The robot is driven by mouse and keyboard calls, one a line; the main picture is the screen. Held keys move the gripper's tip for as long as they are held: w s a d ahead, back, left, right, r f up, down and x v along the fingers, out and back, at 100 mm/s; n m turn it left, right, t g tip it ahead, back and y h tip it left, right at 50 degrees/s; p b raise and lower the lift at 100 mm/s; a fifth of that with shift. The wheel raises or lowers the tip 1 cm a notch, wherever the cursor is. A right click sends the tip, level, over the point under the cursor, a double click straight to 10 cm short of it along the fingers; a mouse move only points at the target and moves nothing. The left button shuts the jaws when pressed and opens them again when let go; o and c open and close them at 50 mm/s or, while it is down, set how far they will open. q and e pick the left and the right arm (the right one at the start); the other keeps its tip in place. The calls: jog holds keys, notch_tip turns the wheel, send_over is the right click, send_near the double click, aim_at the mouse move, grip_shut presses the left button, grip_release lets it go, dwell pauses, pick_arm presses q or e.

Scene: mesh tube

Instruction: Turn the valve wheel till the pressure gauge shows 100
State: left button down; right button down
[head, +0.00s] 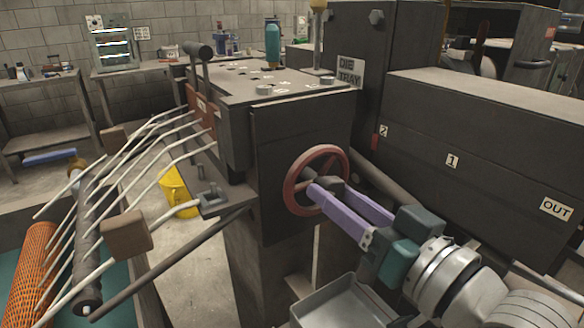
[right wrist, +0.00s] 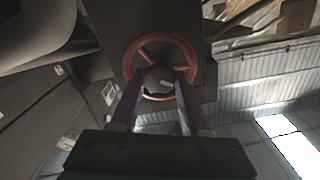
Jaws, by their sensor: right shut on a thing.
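The red valve wheel (head: 291,196) is mounted on the side face of a dark machine housing in the head view. My right gripper (head: 330,190) reaches it from the lower right, its purple fingers at the wheel's dark hub. In the right wrist view the wheel (right wrist: 187,48) shows at top centre. There the fingers of my right gripper (right wrist: 160,85) stand on both sides of the hub and are shut on it. I cannot make out a pressure gauge with a readable value in either view. My left gripper is not in view.
A grey metal tray (head: 340,308) lies below my right gripper. A large dark box marked OUT (head: 480,130) stands at the right. Pale rods (head: 150,165) and an orange mesh tube (head: 30,275) are at the left.

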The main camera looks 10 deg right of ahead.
jog(key=shift+n, duration=1.6)
jog(key=shift+c, duration=1.9)
grip_release()
jog(key=shift+s, duration=0.1)
jog(key=v, duration=0.9)
jog(key=shift+s+d, duration=0.15)
jog(key=shift+s, duration=0.15)
